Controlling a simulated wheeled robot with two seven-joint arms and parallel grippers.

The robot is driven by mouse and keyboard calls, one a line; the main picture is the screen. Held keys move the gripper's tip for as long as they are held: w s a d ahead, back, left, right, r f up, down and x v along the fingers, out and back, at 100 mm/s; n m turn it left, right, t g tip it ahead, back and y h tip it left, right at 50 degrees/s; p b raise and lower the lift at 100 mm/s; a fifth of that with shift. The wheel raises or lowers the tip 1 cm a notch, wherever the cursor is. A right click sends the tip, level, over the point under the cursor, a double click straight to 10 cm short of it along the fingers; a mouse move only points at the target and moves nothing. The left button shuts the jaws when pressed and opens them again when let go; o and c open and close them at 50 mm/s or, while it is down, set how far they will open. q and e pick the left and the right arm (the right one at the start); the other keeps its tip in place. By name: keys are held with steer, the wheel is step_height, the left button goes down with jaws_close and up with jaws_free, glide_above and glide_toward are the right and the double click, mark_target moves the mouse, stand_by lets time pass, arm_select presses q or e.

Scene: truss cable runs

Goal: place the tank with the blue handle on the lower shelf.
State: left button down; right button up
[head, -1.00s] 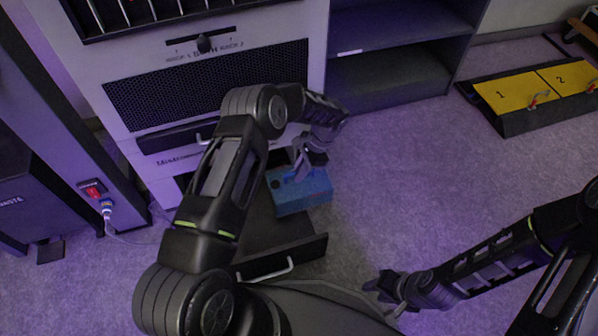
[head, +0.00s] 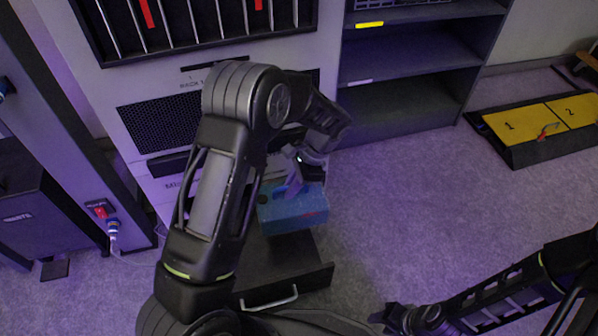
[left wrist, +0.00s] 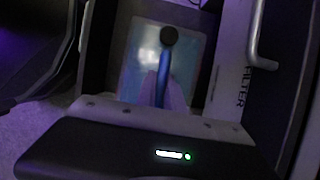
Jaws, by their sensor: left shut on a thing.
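The tank (head: 290,210) is a blue box in the head view. It hangs over or in an open dark drawer (head: 262,268) at the foot of the rack cabinet; its exact clearance is hard to judge. My left gripper (head: 293,186) is shut on the tank's blue handle (left wrist: 162,82), which runs between the fingers in the left wrist view. The lower shelf (head: 400,112) is in the dark shelf unit right of the cabinet, and looks empty. My right gripper (head: 385,318) is at the bottom of the head view, apart from everything; its jaw opening is unclear.
The rack cabinet (head: 130,85) stands behind the drawer. A middle shelf (head: 405,60) with a white label lies above the lower one. A yellow numbered platform (head: 535,122) is on the floor at right. Carpet between drawer and platform is clear. A cable plug (head: 112,226) is at left.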

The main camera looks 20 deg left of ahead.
arm_select(q)
step_height(320, 180, up, 11)
steer(key=d, duration=0.2)
step_height(320, 180, up, 8)
glide_above(297, 200)
steer(key=d, duration=0.4)
steer(key=shift+s+a+f+m, duration=0.1)
steer(key=shift+a+m, duration=0.1)
steer(key=shift+m, duration=0.1)
steer(key=shift+s, duration=0.1)
